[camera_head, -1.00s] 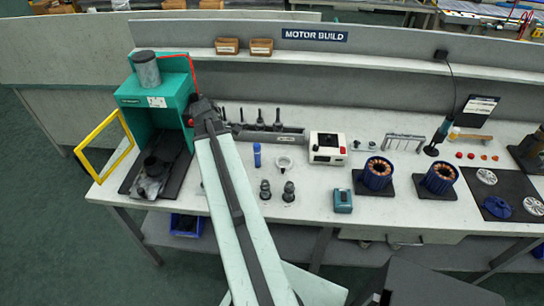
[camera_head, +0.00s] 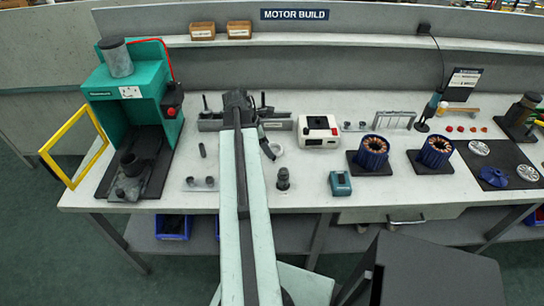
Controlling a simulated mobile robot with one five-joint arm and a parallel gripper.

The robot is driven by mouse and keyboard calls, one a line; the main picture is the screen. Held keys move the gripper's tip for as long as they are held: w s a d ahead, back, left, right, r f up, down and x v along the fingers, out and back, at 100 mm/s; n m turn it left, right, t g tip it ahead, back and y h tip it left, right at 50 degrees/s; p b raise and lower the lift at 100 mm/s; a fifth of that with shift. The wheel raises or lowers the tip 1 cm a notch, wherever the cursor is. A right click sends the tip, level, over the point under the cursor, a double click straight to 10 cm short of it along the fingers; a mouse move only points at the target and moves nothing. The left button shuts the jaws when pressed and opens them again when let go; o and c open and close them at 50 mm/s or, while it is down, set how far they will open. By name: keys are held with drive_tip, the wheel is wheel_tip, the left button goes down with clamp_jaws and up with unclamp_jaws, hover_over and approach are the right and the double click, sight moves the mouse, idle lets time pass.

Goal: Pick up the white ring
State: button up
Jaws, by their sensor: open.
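The white ring (camera_head: 277,149) lies flat on the bench top, just right of my forearm and left of the white instrument box. My arm reaches forward over the bench, and its dark end stands in front of the tool rack. A dark part that looks like a finger of my gripper (camera_head: 267,149) shows at the arm's right edge, close beside the ring's left side. I cannot tell whether it touches the ring. The gripper is open and holds nothing that I can see; most of it is hidden by the arm.
A white instrument box (camera_head: 319,131) stands right of the ring. A dark upright fitting (camera_head: 283,179) stands in front of it, and a teal box (camera_head: 340,184) further right. A green press (camera_head: 130,95) with a yellow frame is at left. Blue stators (camera_head: 372,153) stand right.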

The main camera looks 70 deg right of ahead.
drive_tip(key=b+x, duration=0.4)
drive_tip(key=x, duration=0.1)
drive_tip(key=shift+d+f+b, duration=0.15)
drive_tip(key=shift+f+b, duration=0.05)
drive_tip(key=shift+b, duration=0.2)
drive_tip(key=shift+r, duration=0.15)
clamp_jaws()
